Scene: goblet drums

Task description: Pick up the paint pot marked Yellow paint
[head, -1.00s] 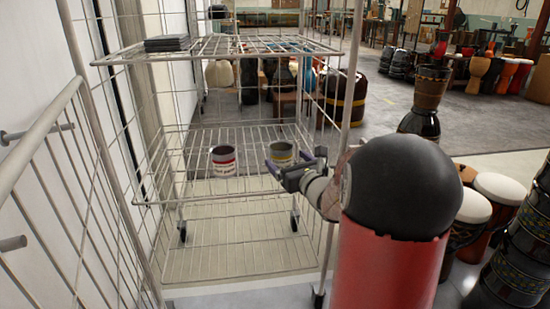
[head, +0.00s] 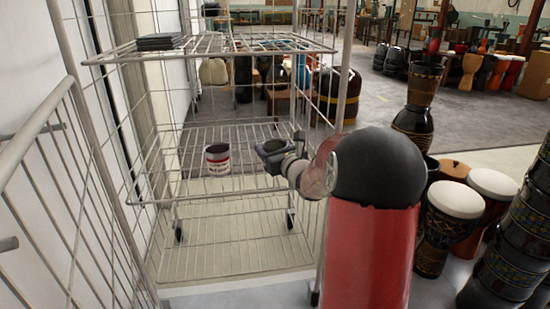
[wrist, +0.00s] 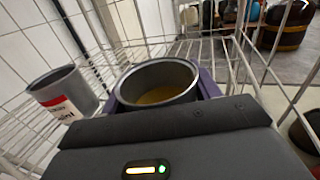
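A grey metal pot (head: 272,145) on the wire cart's lower shelf is between my gripper's fingers (head: 280,149). In the wrist view this pot (wrist: 158,72) shows an open top and dull yellow contents; its label is hidden. One purple finger is close on each side of it. I cannot tell whether they press on it or whether the pot has left the shelf. A second pot (head: 217,160), with a red and white label, stands upright to the left; it also shows in the wrist view (wrist: 62,92).
The wire cart (head: 210,197) has an upper shelf (head: 215,45) above my gripper, with a dark flat stack (head: 160,42) on it. Wire sides and posts stand close around the arm. Goblet drums (head: 452,215) stand on the right. Shelf space left of the labelled pot is bare.

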